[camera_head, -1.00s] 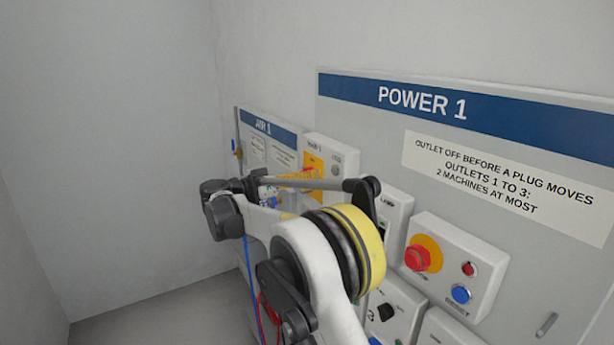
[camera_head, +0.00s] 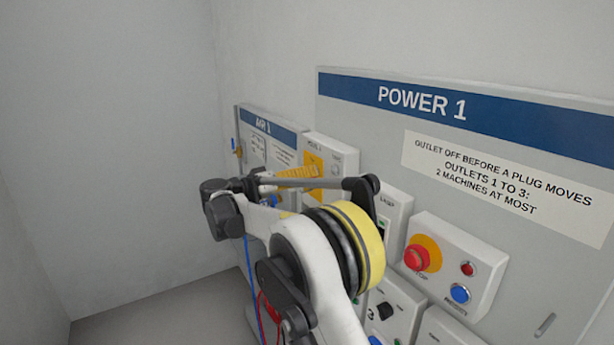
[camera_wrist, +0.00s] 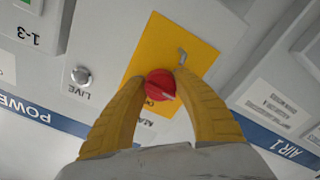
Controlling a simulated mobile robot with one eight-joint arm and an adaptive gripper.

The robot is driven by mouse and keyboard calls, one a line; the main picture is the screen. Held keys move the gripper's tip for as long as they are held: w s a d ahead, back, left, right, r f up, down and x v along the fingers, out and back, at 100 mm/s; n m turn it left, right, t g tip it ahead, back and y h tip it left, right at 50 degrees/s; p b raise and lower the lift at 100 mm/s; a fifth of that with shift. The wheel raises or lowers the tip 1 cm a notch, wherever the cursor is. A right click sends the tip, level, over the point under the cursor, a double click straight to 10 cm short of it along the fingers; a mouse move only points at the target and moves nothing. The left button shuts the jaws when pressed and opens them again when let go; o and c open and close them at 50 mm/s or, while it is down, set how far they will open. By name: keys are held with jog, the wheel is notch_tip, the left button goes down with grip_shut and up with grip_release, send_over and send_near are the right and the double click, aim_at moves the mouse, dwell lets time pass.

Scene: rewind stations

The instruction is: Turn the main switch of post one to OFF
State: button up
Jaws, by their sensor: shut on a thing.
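The main switch is a red round knob (camera_wrist: 159,86) on a yellow plate (camera_wrist: 193,52) in the wrist view. The plate also shows in the head view (camera_head: 313,165), on a grey box of the POWER 1 panel. My gripper (camera_wrist: 160,80), with yellow fingers, is shut on the red knob, one finger at each side. In the head view my gripper (camera_head: 297,172) reaches the plate and the knob is hidden. The lettering around the knob is partly covered, so I cannot read its position. A pale LIVE lamp (camera_wrist: 81,75) sits beside the plate.
The POWER 1 panel (camera_head: 560,125) carries a red stop button (camera_head: 416,257) and a blue reset button (camera_head: 460,293) at right. The AIR 1 panel (camera_head: 266,126) is close by on the left. Blue and red hoses hang below my arm.

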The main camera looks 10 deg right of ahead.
jog(key=o, duration=1.2)
jog(key=shift+d, duration=0.1)
jog(key=v, duration=1.2)
